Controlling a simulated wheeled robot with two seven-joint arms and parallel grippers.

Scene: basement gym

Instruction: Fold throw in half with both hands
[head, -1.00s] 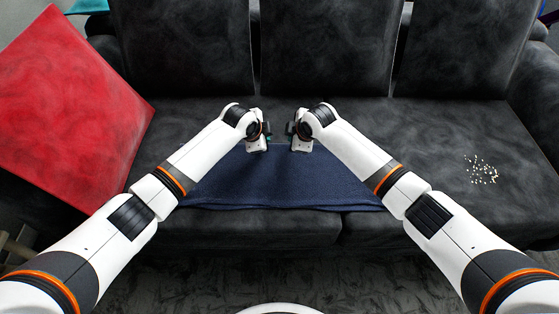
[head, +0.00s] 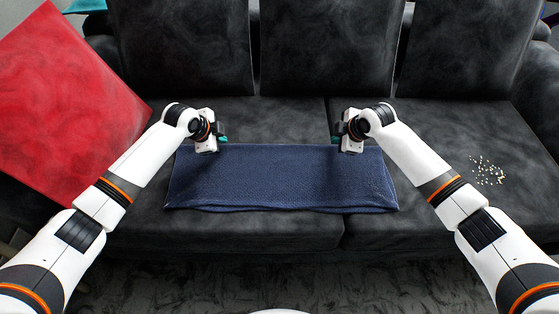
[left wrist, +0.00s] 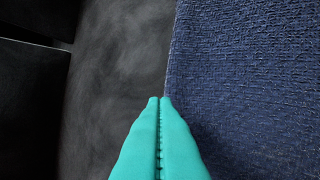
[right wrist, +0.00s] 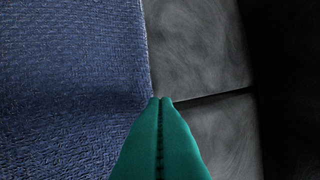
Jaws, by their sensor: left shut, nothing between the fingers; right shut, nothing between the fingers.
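The navy blue throw (head: 280,182) lies flat on the sofa seat as a wide folded-looking strip, with layered edges along its front. My left gripper (head: 222,141) is shut and empty at the throw's back edge, left of its middle. My right gripper (head: 336,140) is shut and empty at the same back edge, right of its middle. The left wrist view shows the teal fingertips (left wrist: 160,100) together beside the throw's edge (left wrist: 245,80). The right wrist view shows the fingertips (right wrist: 160,100) together by the throw's edge (right wrist: 70,80). I cannot tell whether they touch the cloth.
The dark grey sofa (head: 290,115) has upright back cushions (head: 325,50) behind the throw. A large red cushion (head: 70,100) leans at the left. Pale crumbs (head: 487,171) lie on the right seat. The seat between the throw and the crumbs is clear.

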